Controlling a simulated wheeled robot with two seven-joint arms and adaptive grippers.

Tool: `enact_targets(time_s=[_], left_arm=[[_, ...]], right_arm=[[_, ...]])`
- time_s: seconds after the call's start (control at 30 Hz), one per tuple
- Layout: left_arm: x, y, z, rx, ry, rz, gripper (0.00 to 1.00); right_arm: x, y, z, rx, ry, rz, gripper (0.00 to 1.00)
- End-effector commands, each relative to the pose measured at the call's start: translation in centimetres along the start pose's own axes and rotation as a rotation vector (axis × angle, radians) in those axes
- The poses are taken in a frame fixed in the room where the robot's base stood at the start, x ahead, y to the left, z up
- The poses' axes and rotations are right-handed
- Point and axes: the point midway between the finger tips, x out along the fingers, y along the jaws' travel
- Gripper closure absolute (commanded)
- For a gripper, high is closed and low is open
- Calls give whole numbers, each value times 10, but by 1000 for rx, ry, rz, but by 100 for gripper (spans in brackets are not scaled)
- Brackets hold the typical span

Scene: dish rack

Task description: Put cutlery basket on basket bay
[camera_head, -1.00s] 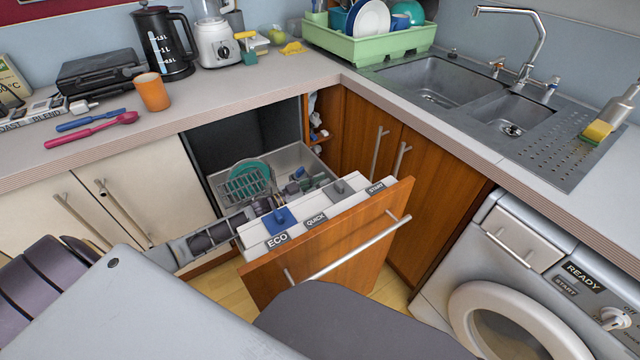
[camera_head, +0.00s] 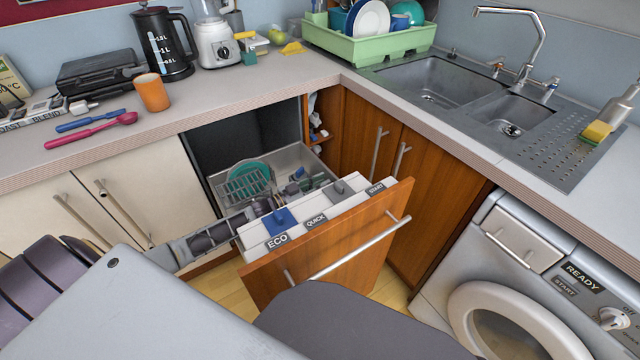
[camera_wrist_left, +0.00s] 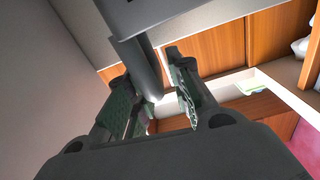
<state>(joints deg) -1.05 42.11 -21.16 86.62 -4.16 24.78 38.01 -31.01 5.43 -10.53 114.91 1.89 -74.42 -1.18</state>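A small grey holder with blue and green handles, apparently the cutlery basket (camera_head: 307,184), is inside the pulled-out dishwasher drawer (camera_head: 325,250), behind its control panel. I cannot make out the basket bay. My left gripper (camera_head: 283,203) reaches in low from the left, over the drawer just behind the panel and left of the basket. In the left wrist view its two green-padded fingers (camera_wrist_left: 158,100) stand apart. A grey rounded bar (camera_wrist_left: 148,68) shows between and beyond them. I cannot tell whether they touch it. My right gripper is not in view.
A grey rack with a teal plate (camera_head: 246,184) is at the drawer's left rear. The drawer's wooden front and handle (camera_head: 360,248) face the washing machine (camera_head: 530,280). The worktop (camera_head: 250,95) overhangs behind. A green drainer (camera_head: 370,47) stands by the sink.

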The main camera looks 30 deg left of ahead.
Motion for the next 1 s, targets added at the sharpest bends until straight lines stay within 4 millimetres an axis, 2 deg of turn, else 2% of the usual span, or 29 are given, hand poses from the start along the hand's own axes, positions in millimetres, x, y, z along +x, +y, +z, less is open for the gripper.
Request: enact_targets(time_s=[0.03, 0.67, 0.7, 0.9, 1.0], left_arm=[[-3, 6, 12, -13, -14, 2, 78], [-3, 5, 10, -11, -15, 2, 78], [-3, 5, 10, -11, -15, 2, 77], [-4, 5, 10, -10, -15, 2, 53], [-4, 5, 10, -10, -15, 3, 53]], right_arm=[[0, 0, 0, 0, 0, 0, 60], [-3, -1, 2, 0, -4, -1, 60], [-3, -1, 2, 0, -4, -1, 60], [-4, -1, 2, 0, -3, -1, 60], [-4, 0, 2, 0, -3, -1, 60]])
